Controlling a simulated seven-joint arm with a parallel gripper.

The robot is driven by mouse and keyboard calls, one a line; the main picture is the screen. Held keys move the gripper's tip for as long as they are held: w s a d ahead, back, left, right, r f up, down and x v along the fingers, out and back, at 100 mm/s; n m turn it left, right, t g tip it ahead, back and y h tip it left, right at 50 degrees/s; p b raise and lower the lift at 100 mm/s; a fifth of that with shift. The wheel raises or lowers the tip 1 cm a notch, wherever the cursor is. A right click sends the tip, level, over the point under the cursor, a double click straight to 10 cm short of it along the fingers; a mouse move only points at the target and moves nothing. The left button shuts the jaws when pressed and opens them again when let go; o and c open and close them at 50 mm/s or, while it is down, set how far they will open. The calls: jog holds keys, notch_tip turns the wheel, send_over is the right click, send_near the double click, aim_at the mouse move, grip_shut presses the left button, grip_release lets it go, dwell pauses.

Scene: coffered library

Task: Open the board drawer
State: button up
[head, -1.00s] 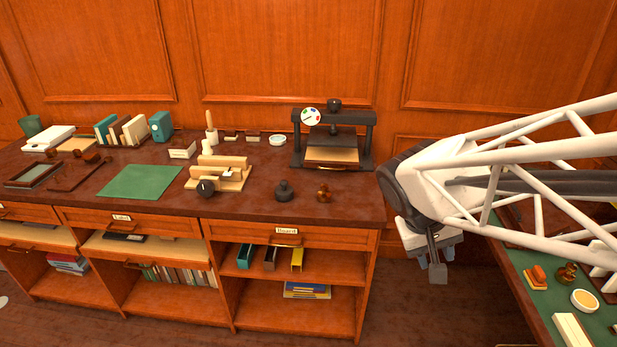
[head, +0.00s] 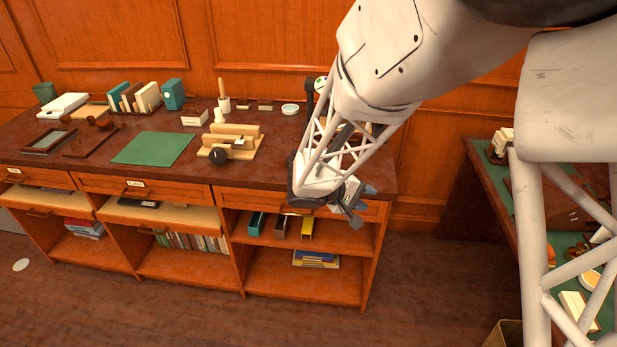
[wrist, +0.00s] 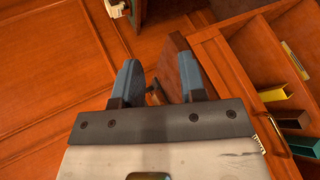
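The board drawer (head: 245,202) is the right-hand drawer under the dark counter, and its front looks shut in the head view. My gripper (head: 366,206) is in front of the drawer's right end and hides its label and part of its front. In the wrist view, the drawer front (wrist: 237,82) runs diagonally to the right of my fingers. Its dark curved handle (wrist: 276,130) and the edge of a pale label show at the lower right. My gripper (wrist: 158,70) has its two blue fingers apart with nothing held between them. The fingers are beside the handle, not around it.
The counter (head: 180,172) carries a green mat (head: 153,148) and a wooden device (head: 232,143). A green-topped table (head: 490,178) stands at the right.

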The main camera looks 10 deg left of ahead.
jog(key=w+a+f+n+t, duration=0.4)
jog(key=w+a+f+t, duration=0.1)
jog(key=a+f, duration=0.55)
jog(key=n+t+y, duration=0.4)
jog(key=y, duration=0.1)
send_near(296, 214)
jog(key=w, duration=0.1)
jog(key=w+f, duration=0.1)
jog(key=shift+w+d, duration=0.15)
jog(key=shift+w, duration=0.15)
jog(key=shift+w+d, duration=0.1)
jog(key=shift+x, duration=3.75)
jog(key=shift+d, duration=0.1)
grip_shut()
